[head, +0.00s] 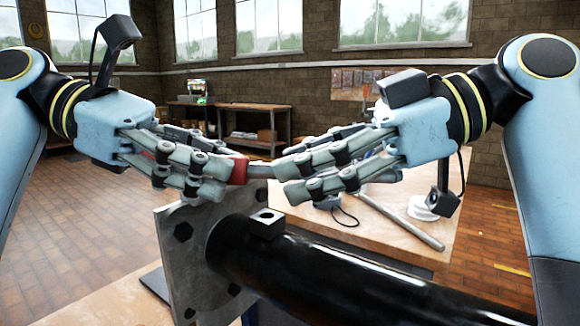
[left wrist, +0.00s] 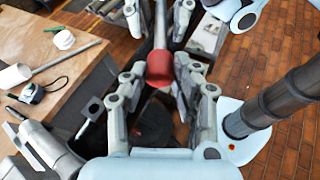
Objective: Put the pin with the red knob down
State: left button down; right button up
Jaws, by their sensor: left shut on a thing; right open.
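The pin's red knob (head: 238,171) is held between the fingertips of my left gripper (head: 228,176), above the flange and black pipe. In the left wrist view the red knob (left wrist: 159,68) sits between the two fingers. The pin's grey shank (head: 259,172) points right, roughly level, toward my right gripper (head: 283,178). My right gripper is open, with its fingers around the shank's far end; that end is partly hidden, and I cannot tell whether they touch it. The shank also shows in the left wrist view (left wrist: 160,30).
A grey bolted flange (head: 180,262) and a glossy black pipe (head: 330,272) with a small square block (head: 266,222) lie below the grippers.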

jog(key=shift+x, duration=0.95)
grip_shut()
pick_arm(q)
jog(key=c, duration=1)
grip_release()
jog(key=shift+o, duration=0.2)
